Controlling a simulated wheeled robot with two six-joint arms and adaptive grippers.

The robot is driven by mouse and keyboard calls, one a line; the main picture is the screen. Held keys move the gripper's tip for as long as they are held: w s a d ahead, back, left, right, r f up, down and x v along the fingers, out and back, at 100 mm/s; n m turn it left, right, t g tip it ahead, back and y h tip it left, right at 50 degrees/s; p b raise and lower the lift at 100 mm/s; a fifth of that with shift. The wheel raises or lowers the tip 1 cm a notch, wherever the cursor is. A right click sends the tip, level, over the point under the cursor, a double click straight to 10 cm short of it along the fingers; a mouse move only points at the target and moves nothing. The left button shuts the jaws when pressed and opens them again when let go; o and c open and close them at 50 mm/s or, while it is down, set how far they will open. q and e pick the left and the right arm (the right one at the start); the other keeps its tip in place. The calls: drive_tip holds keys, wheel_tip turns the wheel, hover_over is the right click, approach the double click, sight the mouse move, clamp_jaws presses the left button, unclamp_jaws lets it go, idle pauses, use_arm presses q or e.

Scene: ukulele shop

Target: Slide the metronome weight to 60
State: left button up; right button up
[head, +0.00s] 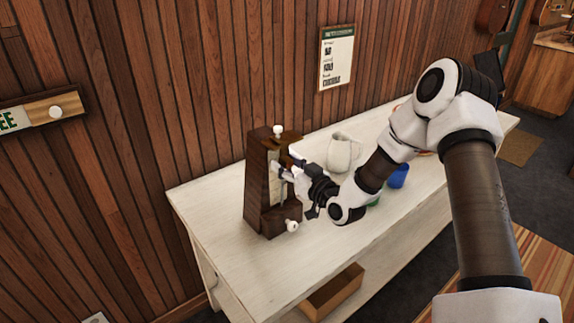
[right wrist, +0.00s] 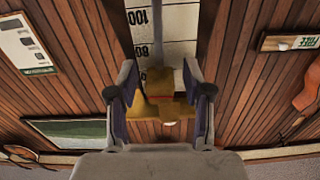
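The dark brown wooden metronome (head: 257,186) stands upright on the white table, at centre left in the head view. My right gripper (head: 281,170) is at its front, at the upper scale. In the right wrist view the picture is upside down, and the pale scale (right wrist: 170,35) shows 100 and 80. A yellow-brown piece with a reddish middle, apparently the weight (right wrist: 160,82), lies between the fingers of my right gripper (right wrist: 160,78), beside the 80. The fingers stand apart; I cannot tell whether they touch it. My left gripper is not in view.
The white table (head: 225,205) has clear room in front of the metronome. A white jug (head: 343,152) stands behind my right arm, and a blue cup (head: 398,176) is partly hidden by it. A plank wall with a poster (head: 336,58) is behind.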

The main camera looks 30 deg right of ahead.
drive_tip(key=s, duration=1.2)
drive_tip(key=shift+d, duration=0.45)
drive_tip(key=shift+f, duration=0.1)
